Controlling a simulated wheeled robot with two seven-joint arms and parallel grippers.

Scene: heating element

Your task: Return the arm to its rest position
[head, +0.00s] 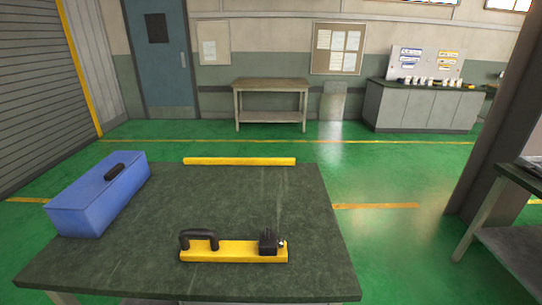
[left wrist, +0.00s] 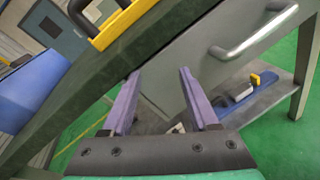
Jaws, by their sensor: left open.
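The yellow heating element (head: 225,252) with a black handle and a black block with a knob lies on the dark green tabletop near its front edge in the head view. Part of it, with the black handle, shows at the top of the left wrist view (left wrist: 122,22). My left gripper (left wrist: 157,95) is open and empty, its two purple fingers apart. It is beside the table, clear of the heating element and touching nothing that I can see. Neither gripper shows in the head view.
A blue box (head: 98,197) with a black handle stands at the table's left. A yellow strip (head: 239,161) lies along the back edge of the tabletop (head: 230,205). Under the table are a grey drawer with a metal handle (left wrist: 254,36) and a shelf.

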